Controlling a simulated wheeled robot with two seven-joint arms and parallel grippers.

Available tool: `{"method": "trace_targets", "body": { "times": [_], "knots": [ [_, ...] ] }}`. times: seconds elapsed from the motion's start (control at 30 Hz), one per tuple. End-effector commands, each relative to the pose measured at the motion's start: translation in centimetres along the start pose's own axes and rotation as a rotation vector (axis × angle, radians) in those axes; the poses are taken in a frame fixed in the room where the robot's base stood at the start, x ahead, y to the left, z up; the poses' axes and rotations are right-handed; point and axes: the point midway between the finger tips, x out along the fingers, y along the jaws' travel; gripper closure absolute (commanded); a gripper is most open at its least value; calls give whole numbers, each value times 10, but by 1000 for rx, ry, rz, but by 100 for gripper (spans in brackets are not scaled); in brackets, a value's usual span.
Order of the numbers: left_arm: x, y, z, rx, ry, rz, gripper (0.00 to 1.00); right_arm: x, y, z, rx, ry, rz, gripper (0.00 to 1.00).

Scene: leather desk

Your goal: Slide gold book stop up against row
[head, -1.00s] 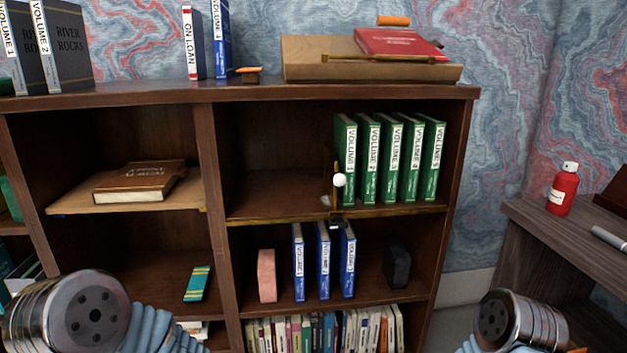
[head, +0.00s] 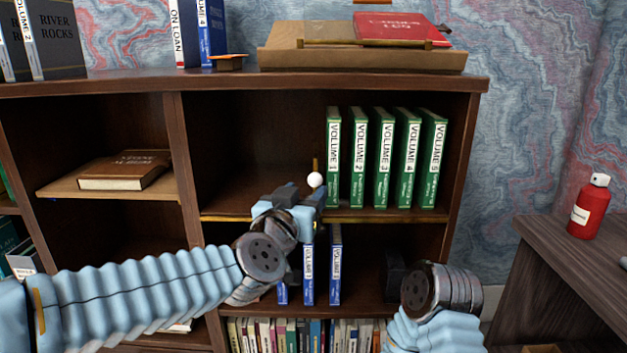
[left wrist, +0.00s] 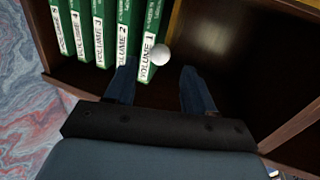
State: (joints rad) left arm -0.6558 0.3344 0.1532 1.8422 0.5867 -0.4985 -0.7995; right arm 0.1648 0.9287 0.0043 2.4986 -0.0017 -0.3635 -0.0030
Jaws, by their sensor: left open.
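The gold book stop (head: 316,164) stands upright on the middle shelf, left of the green volumes, with a white round knob (head: 315,180). A narrow gap shows between it and the green Volume 1 (head: 333,158). The row of green volumes (head: 383,160) stands upright to the right. My left gripper (head: 306,195) is at the shelf's front by the knob. In the left wrist view its open fingers (left wrist: 156,78) have the white knob (left wrist: 160,54) showing between their tips; contact cannot be told.
Blue volumes (head: 335,265) and a black block (head: 396,275) stand on the shelf below, partly hidden by my arms. The gold-edged shelf (head: 390,215) is bare left of the book stop. A side desk with a red bottle (head: 590,207) is at right.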

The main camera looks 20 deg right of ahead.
Motion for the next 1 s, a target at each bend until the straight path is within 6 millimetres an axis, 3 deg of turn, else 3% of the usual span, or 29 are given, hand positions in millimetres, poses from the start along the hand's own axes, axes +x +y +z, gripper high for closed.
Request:
{"method": "trace_targets", "body": {
  "times": [0.1, 0.3, 0.73, 1.0],
  "knots": [
    [28, 0, 0, -1, -2, 0, 46, -3, -2, 0, -1, -1, -1, 57],
    [59, 0, 0, 0, -1, 1, 46, -6, -4, 1, -3, -4, -3, 57],
    [70, 0, 1, 0, -1, 0, 46, -7, -5, 2, -4, -4, -4, 57],
    [70, 0, 1, 0, -1, 0, 87, -7, -5, 1, -4, -4, -4, 57]
  ]
}}
